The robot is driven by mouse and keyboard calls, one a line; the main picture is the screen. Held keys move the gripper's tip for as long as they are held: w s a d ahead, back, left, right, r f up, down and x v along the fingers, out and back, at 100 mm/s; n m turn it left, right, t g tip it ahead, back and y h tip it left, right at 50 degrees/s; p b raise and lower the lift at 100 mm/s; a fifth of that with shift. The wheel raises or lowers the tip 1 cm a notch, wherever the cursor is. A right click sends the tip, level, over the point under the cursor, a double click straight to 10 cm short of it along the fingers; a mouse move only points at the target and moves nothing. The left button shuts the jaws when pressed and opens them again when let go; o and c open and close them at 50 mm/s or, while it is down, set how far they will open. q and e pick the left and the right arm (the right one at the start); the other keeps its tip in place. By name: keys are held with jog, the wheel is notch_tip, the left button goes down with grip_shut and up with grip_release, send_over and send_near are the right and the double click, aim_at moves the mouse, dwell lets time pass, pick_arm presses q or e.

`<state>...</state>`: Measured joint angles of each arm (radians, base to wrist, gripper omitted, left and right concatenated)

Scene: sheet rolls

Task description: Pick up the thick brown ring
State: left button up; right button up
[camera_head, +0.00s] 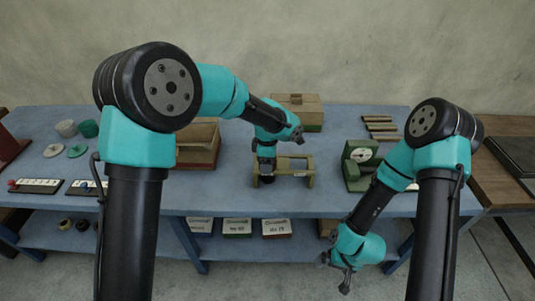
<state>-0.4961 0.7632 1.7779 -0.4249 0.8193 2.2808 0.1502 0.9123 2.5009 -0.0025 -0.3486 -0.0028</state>
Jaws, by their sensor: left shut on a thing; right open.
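I cannot make out a thick brown ring for certain. My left gripper (267,179) points down at the left part of an olive-coloured frame (297,173) on the blue table. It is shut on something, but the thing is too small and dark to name. My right gripper (341,280) is open and empty, hanging low in front of the table's edge. A small brownish roll (65,224) lies on the lower shelf at the left, beside a dark roll (82,225).
A brown open box (199,163) stands left of the frame. A lidded box (297,112) is behind it. A green device with a dial (361,154) stands to the right. White and green cups and discs (77,150) are at the left.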

pick_arm(q)
jog(key=s+r, duration=0.1)
jog(key=s, duration=0.9)
jog(key=shift+s, duration=0.3)
